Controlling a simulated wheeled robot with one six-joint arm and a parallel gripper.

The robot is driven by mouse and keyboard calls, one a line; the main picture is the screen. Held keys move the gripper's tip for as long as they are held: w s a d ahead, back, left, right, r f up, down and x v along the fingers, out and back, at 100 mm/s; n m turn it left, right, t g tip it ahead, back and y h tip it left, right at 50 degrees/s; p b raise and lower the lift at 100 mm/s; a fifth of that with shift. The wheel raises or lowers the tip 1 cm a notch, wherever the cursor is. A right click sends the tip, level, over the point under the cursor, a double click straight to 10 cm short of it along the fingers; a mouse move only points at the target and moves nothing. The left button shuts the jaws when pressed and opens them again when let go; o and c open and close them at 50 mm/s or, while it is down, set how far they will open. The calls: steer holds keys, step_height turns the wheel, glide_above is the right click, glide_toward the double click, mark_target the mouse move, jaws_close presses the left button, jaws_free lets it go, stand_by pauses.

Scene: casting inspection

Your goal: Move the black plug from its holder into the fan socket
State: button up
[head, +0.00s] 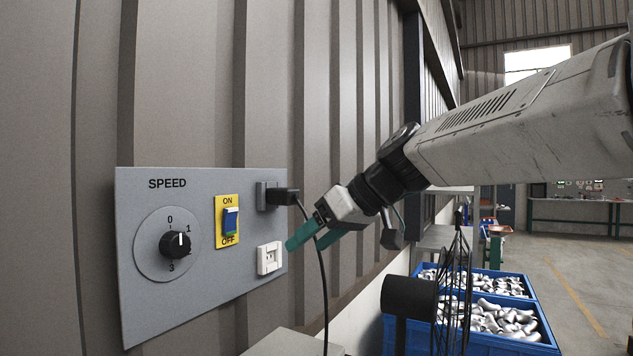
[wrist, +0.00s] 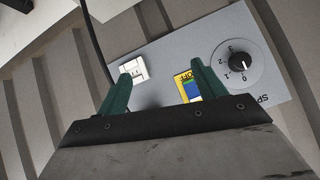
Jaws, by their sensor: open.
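The black plug (head: 283,197) sits in its dark holder (head: 262,195) at the upper right of the grey panel in the head view, with its cable hanging down. The white fan socket (head: 269,258) is on the panel just below it and looks empty. My gripper (head: 302,242) is open and empty, with green fingers beside the socket and below the plug. In the wrist view the open fingers (wrist: 158,82) point at the panel, and the socket (wrist: 133,70) shows near the left finger. The plug cannot be made out in the wrist view.
The panel (head: 190,290) also carries a speed dial (head: 175,244) and a yellow-backed ON/OFF switch (head: 229,221). The black cable (head: 321,270) hangs close to my fingers. A fan (head: 410,297) and blue crates of castings (head: 555,343) stand at the lower right.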

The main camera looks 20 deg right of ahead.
mark_target(295, 195)
steer(key=w+d+r+t, duration=0.1)
steer(key=w+r, duration=0.2)
steer(key=w+d+r+n+t, duration=0.1)
steer(key=w+r, duration=0.2)
steer(key=w+d+r+n+t+y, duration=0.1)
steer(key=w+d+r, duration=0.1)
steer(key=w+r, duration=0.1)
steer(key=shift+r+t, duration=0.1)
steer(key=shift+t, duration=0.2)
steer(key=shift+w+a, duration=0.1)
steer(key=shift+w, duration=0.2)
steer(key=shift+x, duration=3.6)
steer(key=shift+s+a+r, duration=0.1)
steer(key=c, duration=1.2)
steer(key=shift+o, duration=0.2)
steer(key=shift+s, duration=0.1)
steer(key=shift+s+d, duration=0.75)
steer(key=shift+s, duration=0.15)
